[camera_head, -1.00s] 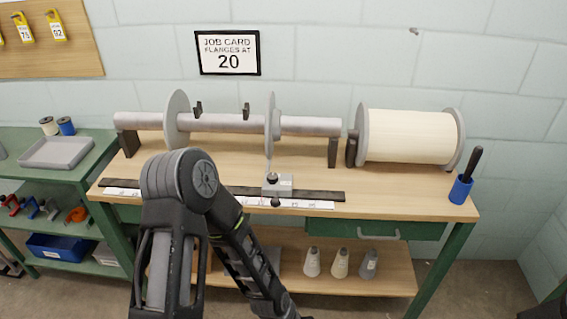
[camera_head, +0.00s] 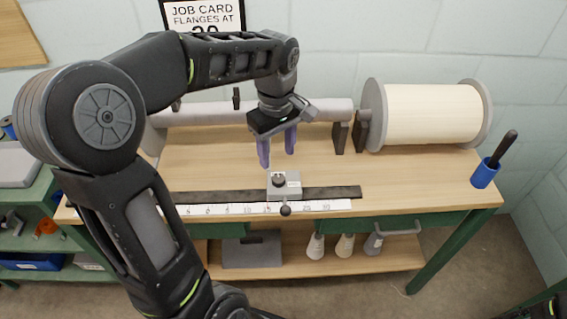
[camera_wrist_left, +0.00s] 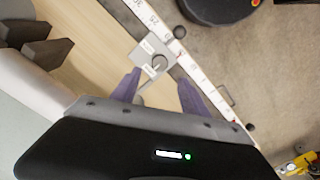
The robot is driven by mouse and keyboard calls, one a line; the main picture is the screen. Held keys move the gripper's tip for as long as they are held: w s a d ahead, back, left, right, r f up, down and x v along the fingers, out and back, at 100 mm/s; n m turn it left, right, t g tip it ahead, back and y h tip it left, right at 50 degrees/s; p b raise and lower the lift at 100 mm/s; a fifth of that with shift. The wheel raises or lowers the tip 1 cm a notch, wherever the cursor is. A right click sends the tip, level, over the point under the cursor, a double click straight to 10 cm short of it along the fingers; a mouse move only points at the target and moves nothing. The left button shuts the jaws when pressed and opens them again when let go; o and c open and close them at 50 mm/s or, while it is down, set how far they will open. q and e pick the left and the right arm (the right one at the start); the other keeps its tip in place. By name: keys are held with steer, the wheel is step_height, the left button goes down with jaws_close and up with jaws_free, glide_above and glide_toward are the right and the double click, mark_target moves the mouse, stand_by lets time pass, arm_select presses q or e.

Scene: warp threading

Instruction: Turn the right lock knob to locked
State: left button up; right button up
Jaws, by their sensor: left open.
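A grey slider block (camera_head: 292,190) sits on the dark rail (camera_head: 335,193) at the front of the bench. A dark lock knob (camera_head: 279,180) is on top of it, and a black ball knob (camera_head: 286,211) is at its front. The block (camera_wrist_left: 143,50) and its knob (camera_wrist_left: 159,62) also show in the left wrist view, with small labels too small to read. My left gripper (camera_head: 277,158) is open and empty, its purple fingers pointing down above and behind the block, apart from the knob. In the wrist view, the fingers (camera_wrist_left: 160,92) straddle the space beside the block.
A white ruler (camera_head: 240,209) runs along the rail. Behind my gripper is a grey shaft (camera_head: 325,111), with a cream roll (camera_head: 432,113) to its right. A blue cup (camera_head: 484,174) stands at the right end. The bench top (camera_head: 400,175) between is clear.

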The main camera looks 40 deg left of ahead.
mark_target(278, 178)
arm_select(q)
steer(key=shift+d, duration=0.15)
steer(key=shift+f, duration=4)
jaws_close()
